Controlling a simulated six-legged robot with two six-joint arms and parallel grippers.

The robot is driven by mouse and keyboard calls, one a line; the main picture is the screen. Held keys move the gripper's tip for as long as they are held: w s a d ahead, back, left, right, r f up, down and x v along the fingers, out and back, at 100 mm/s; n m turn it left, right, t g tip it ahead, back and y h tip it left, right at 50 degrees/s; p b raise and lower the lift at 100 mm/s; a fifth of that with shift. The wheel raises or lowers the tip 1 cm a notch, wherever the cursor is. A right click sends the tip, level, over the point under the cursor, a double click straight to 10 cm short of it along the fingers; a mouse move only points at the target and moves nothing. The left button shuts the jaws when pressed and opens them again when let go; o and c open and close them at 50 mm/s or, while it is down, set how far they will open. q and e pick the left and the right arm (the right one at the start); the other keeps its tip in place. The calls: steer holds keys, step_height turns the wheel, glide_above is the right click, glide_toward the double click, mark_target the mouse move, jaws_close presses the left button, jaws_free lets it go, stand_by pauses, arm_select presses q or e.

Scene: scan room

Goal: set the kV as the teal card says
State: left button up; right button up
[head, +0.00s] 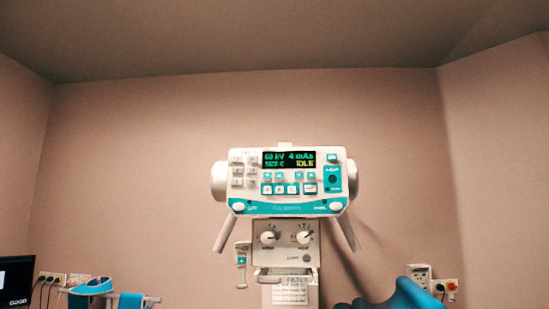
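The x-ray control head (285,182) is white with teal trim and hangs in the middle of the head view. White and teal buttons (280,189) sit below and left of the display. Two round knobs (268,238) and (304,237) are on the box underneath. A small white tag with a teal patch (241,256) hangs left of that box; its text is unreadable. I cannot make out a teal card for certain. Neither gripper shows.
A dark monitor (16,283) stands at the lower left, near wall sockets with cables (52,279). A blue padded piece (92,286) lies by a rail there. A blue curved shape (398,295) rises at the lower right, before more wall outlets (420,273). A filter label (291,293) sits low.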

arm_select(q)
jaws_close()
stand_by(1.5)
